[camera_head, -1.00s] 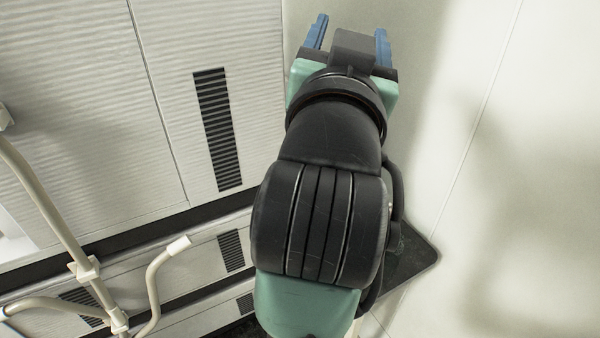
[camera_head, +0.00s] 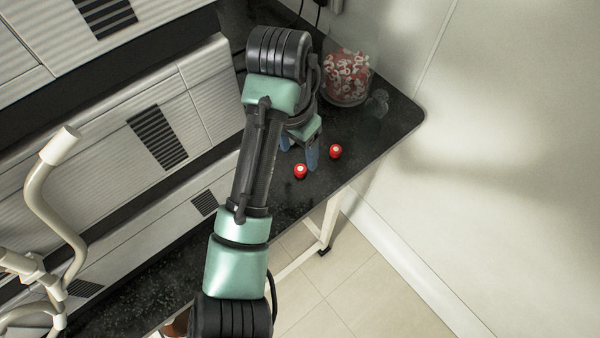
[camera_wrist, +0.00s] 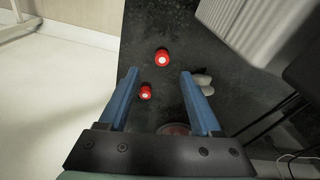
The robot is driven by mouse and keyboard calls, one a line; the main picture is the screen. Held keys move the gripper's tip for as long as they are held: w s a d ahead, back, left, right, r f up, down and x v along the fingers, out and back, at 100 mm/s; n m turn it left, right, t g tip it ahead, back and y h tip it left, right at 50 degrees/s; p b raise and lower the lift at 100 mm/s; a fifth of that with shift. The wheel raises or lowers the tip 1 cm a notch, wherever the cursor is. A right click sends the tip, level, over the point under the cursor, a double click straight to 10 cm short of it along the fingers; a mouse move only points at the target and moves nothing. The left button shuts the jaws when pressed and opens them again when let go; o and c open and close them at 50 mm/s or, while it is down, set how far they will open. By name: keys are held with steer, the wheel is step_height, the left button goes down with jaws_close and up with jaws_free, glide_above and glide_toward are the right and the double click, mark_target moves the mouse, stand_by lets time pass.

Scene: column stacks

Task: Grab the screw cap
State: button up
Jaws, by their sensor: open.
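Two small red caps with pale tops stand apart on the dark speckled table. In the head view one cap (camera_head: 300,171) is nearer the front edge and the other cap (camera_head: 335,151) is farther right. The wrist view shows a far cap (camera_wrist: 162,57) and a nearer cap (camera_wrist: 145,92). Which of them is the screw cap I cannot tell. My gripper (camera_head: 299,152) points down over the table beside the caps, partly hidden by my arm. In the wrist view my gripper (camera_wrist: 158,74) is open with two blue fingers, and nothing is held between them.
A clear jar (camera_head: 347,78) of red and white pieces stands behind the caps, with a small clear object (camera_head: 377,103) beside it. White louvered units (camera_head: 150,130) line the left. The dark table (camera_head: 345,178) ends close to the caps; a wall rises at right.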

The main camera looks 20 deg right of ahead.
mark_target(300, 169)
steer(key=shift+w+d+f+b, duration=0.15)
steer(key=shift+f+b, duration=0.45)
steer(key=shift+f, duration=0.6)
steer(key=shift+w+d+f+b, duration=0.1)
steer(key=shift+f+b, duration=0.5)
steer(key=shift+f, duration=0.55)
steer(key=shift+w+d+f+b, duration=0.15)
steer(key=shift+f+b, duration=0.45)
steer(key=shift+f, duration=0.6)
steer(key=shift+a, duration=0.1)
steer(key=shift+c, duration=0.2)
jaws_close()
